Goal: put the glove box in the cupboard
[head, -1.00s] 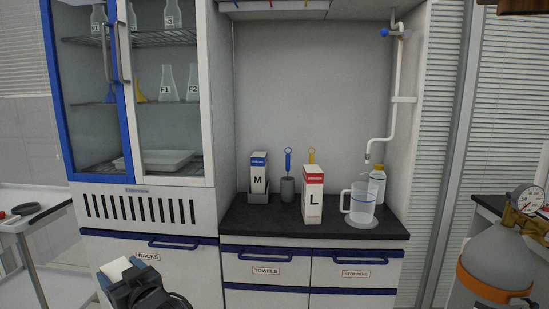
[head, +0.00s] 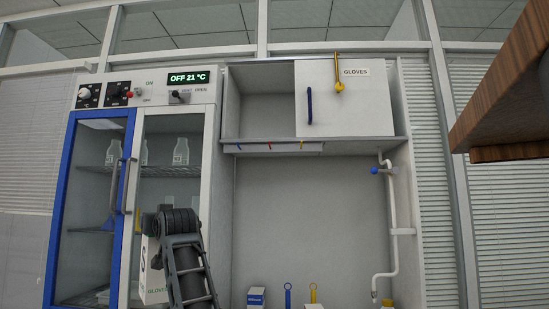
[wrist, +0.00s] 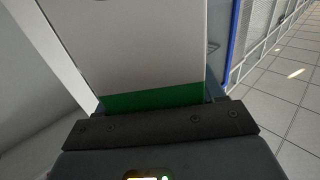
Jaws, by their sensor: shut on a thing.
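My gripper (head: 172,228) is raised in front of the glass-fronted cabinet and is shut on a white glove box (head: 152,275) marked S and GLOVES. In the wrist view the white box with a green band (wrist: 150,101) sits against the dark gripper bar; the fingertips are hidden. The wall cupboard (head: 230,112) is above and to the right of my gripper. Its left half is open and looks empty inside. A white door panel labelled GLOVES (head: 355,105), with a blue handle, covers the right half.
A yellow latch-like piece (head: 338,72) sits at the panel's top. A pipe with a blue tap (head: 390,215) runs down at right. A brown wooden slab (head: 505,100) juts in at upper right. Box tops, including a blue-topped one (head: 256,297), show below.

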